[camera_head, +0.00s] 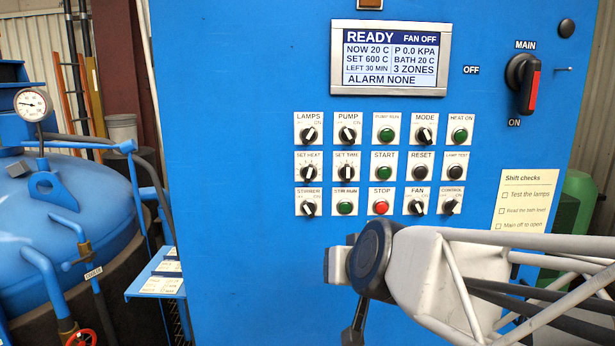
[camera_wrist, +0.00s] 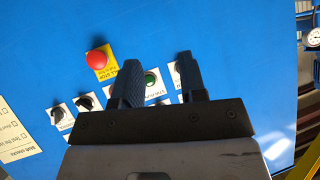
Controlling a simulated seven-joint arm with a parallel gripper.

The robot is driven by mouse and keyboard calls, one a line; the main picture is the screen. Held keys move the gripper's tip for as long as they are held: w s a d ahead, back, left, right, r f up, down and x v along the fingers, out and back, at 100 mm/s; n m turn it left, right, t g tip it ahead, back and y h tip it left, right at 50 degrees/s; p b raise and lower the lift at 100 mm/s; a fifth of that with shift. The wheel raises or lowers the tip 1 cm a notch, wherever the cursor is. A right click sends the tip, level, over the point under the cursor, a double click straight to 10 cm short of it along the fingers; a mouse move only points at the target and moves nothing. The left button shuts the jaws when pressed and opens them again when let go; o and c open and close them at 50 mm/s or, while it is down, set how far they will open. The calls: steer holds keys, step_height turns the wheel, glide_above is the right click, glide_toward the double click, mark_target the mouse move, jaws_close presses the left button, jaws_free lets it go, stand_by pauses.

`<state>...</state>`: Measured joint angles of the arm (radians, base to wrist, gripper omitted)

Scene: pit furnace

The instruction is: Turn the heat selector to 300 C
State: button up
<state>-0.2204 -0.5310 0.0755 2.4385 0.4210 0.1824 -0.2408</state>
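The heat selector, labelled SET HEAT (camera_head: 308,173), is a small black knob on a white plate, at the left of the panel's middle row. Its pointer is too small to read exactly. The display (camera_head: 391,57) reads SET 600 C and NOW 20 C. My gripper (camera_wrist: 160,78) is open, with two dark fingers apart and nothing held between them. A green button (camera_wrist: 152,79) shows behind the gap in the wrist view. In the head view my gripper is below the rows of controls, its fingertips not clear. I cannot make out the heat selector in the wrist view.
The SET TIME knob (camera_head: 346,173) is right beside the selector, LAMPS (camera_head: 309,135) above and STIRRER (camera_head: 308,208) below. A red mushroom button (camera_wrist: 97,60) on a yellow plate stands out near my fingers. The MAIN switch (camera_head: 524,84) is at the right.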

mark_target(309, 175)
steer(key=w+a+r+m+t+h, duration=0.1)
steer(key=w+a+r+m+t, duration=0.1)
steer(key=r, duration=0.3)
steer(key=w+a+r+m+t+h, duration=0.2)
steer(key=w+a+r+t, duration=0.1)
steer(key=w+r+t, duration=0.2)
steer(key=shift+a+r+h, duration=0.3)
steer(key=shift+r, duration=0.4)
steer(key=shift+w, duration=0.1)
steer(key=shift+w, duration=3.8)
jaws_close()
